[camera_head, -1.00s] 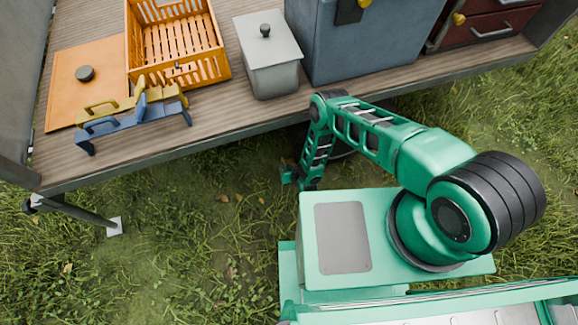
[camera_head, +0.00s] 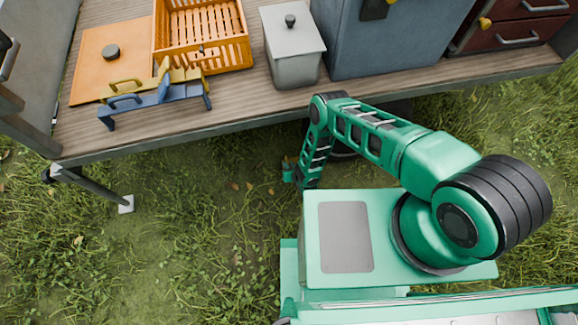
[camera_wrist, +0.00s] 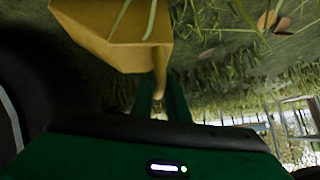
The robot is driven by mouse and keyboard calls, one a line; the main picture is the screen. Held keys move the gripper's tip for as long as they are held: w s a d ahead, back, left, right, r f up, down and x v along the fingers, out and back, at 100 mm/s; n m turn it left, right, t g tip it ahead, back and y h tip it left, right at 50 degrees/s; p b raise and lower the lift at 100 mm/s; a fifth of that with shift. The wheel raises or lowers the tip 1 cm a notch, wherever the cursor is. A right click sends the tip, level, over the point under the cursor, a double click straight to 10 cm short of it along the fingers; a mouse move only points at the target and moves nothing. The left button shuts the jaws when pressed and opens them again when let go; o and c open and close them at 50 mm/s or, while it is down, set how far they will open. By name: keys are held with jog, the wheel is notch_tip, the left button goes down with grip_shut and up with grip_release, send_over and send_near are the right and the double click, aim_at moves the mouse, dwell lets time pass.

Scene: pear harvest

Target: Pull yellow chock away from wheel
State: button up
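The yellow chock (camera_wrist: 112,35) fills the upper left of the wrist view, close in front of my gripper. A narrow yellow stem or handle runs down from it between the two green fingers of my gripper (camera_wrist: 162,97), which look closed on it. A dark wheel (camera_wrist: 12,118) with a pale rim edge shows at the left of the wrist view. I cannot tell if chock and wheel touch. In the head view, my gripper (camera_head: 289,171) is low beside the trailer, partly hidden by my arm; the chock is not visible there.
The trailer's wooden deck (camera_head: 240,105) overhangs behind my arm. It carries an orange crate (camera_head: 245,55), a grey lidded bin (camera_head: 294,70) and blue and yellow handled tools (camera_head: 158,97). A support leg (camera_head: 95,188) stands at left. Open grass lies between.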

jog(key=o, duration=0.4)
jog(key=shift+c, duration=0.2)
jog(key=shift+d, duration=0.1)
jog(key=v, duration=1)
jog(key=shift+s+r, duration=0.2)
jog(key=shift+r, duration=0.05)
